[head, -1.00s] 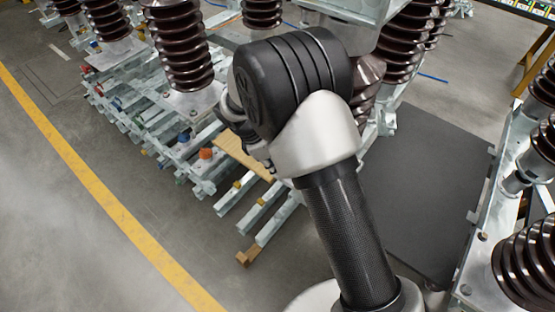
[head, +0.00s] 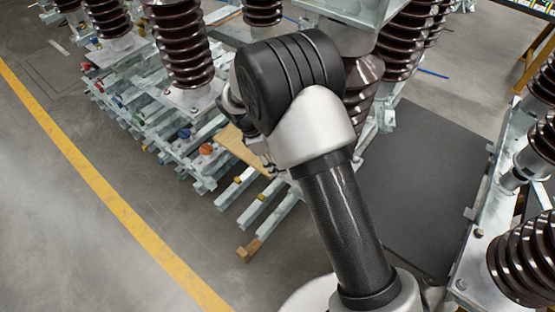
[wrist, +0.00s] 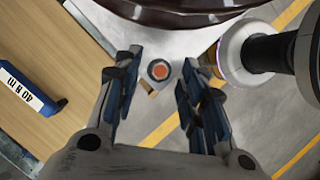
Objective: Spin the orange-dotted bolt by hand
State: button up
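The orange-dotted bolt (wrist: 159,70) shows in the wrist view as a small round head with an orange centre and dark rim, on a grey metal surface. My gripper (wrist: 152,82) is open, with its dark blue-grey fingers on either side of the bolt in the picture. The bolt lies between and slightly beyond the fingertips, and I see no finger touching it. Height above it is hard to tell.
A wooden board (wrist: 45,65) with a blue labelled item (wrist: 32,90) lies left in the wrist view. A brown ribbed insulator (head: 180,45) stands near my arm in the head view. An orange cap (head: 206,149) sits on the metal frames. Floor beyond the yellow line (head: 110,200) is clear.

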jog(key=v, duration=1.2)
